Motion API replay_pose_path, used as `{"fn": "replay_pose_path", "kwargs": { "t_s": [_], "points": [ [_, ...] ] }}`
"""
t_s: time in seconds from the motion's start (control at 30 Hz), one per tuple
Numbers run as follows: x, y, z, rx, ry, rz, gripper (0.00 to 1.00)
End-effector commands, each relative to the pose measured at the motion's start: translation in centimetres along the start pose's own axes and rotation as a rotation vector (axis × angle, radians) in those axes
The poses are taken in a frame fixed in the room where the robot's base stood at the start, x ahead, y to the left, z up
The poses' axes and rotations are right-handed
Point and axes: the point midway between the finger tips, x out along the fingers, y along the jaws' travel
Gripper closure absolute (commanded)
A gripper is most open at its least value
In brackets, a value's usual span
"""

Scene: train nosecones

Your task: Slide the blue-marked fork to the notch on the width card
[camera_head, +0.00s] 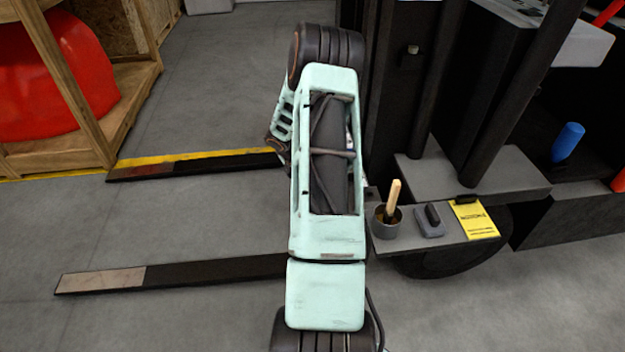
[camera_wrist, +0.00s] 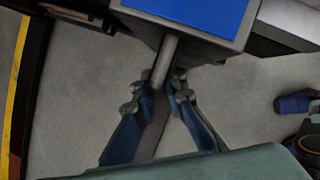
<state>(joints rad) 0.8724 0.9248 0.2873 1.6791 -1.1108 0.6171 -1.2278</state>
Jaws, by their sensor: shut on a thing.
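Two dark forks with worn, paler tips lie in the head view: a far fork (camera_head: 205,164) along the yellow floor line and a near fork (camera_head: 190,275). Their right ends are hidden behind my arm. In the wrist view a block with a bright blue top (camera_wrist: 205,10) is at the top edge, with a grey rod (camera_wrist: 166,60) coming from it. My gripper (camera_wrist: 158,92) is shut on this rod, one finger on each side. The gripper is hidden in the head view. A yellow card (camera_head: 473,219) with black print lies on the truck's step; I cannot make out a notch.
On the step (camera_head: 410,237) stand a grey cup (camera_head: 386,228) with a wooden-handled tool and a grey block (camera_head: 430,222). Black mast uprights (camera_head: 405,90) rise close right of my arm. A wooden crate (camera_head: 130,105) holds a red nosecone (camera_head: 60,80). Floor between the forks is clear.

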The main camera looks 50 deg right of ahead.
Motion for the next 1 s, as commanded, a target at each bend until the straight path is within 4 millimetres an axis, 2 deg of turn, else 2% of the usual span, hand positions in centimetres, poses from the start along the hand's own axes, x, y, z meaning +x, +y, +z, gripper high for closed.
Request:
{"fn": "replay_pose_path", "kwargs": {
  "t_s": [0.37,0.4,0.57,0.87,1.0],
  "points": [
    [0.0,-0.2,-0.4,0.001,0.004,0.000,1.00],
    [0.0,-0.2,-0.4,0.001,0.004,0.000,0.87],
    [0.0,-0.2,-0.2,0.001,0.003,0.001,0.71],
    [-0.2,-0.1,-0.1,0.001,0.000,0.002,0.71],
    [-1.6,0.0,0.0,0.001,-0.002,0.005,0.71]
  ]
}}
